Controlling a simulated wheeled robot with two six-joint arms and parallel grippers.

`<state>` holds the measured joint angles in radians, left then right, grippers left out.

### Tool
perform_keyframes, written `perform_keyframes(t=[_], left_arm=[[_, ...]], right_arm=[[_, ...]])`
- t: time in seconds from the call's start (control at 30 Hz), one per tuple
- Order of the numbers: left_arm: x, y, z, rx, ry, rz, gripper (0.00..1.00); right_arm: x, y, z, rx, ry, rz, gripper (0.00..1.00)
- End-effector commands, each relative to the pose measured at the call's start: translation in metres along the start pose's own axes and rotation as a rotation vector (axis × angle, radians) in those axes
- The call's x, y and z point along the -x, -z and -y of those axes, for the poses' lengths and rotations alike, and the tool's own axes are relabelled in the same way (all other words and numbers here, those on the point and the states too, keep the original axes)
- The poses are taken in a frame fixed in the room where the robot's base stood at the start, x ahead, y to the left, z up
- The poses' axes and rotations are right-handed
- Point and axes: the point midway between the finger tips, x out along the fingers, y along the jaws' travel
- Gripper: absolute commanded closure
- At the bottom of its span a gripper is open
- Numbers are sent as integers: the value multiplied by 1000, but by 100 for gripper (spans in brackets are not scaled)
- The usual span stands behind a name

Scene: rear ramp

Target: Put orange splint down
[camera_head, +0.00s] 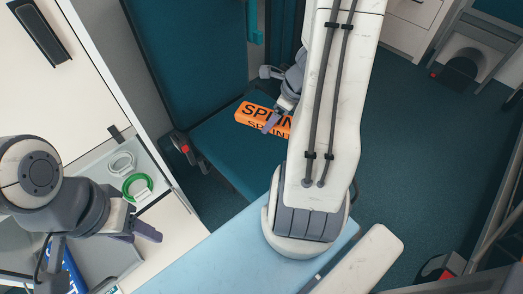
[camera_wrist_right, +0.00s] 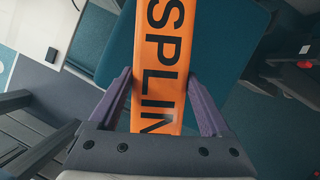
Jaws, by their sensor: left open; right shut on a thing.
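The orange splint (camera_head: 255,116) with black lettering is at the teal seat (camera_head: 213,146) in the head view. My right arm hides its right end. In the right wrist view the splint (camera_wrist_right: 162,60) lies between the two purple fingers of my right gripper (camera_wrist_right: 162,98), which is shut on it. I cannot tell whether the splint touches the seat. In the head view my right gripper (camera_head: 273,100) shows only in part beside the splint. My left gripper (camera_head: 140,232) is open and empty over the counter at the left.
A green ring-shaped roll (camera_head: 137,186) and a white one (camera_head: 121,163) lie in a tray on the left counter. A light blue cot (camera_head: 215,262) crosses the front. The seat has a tall teal backrest (camera_head: 190,50). Dark floor (camera_head: 410,140) is clear at the right.

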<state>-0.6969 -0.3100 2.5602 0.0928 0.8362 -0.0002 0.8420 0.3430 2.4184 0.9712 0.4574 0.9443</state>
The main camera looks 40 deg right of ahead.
Motion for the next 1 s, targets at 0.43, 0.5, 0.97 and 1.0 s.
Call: perform_keyframes(t=[0.43,0.5,0.97,1.0], left_arm=[[-62,-3,4,0,0,0,50],[-67,-3,5,0,0,0,50],[-84,-4,6,0,0,0,50],[-84,-4,6,0,0,0,50]], right_arm=[[-41,46,16,-353,144,0,80],[-54,38,21,-350,143,-1,80],[-129,-17,59,-349,143,0,80],[-131,-19,60,-350,144,0,80]])
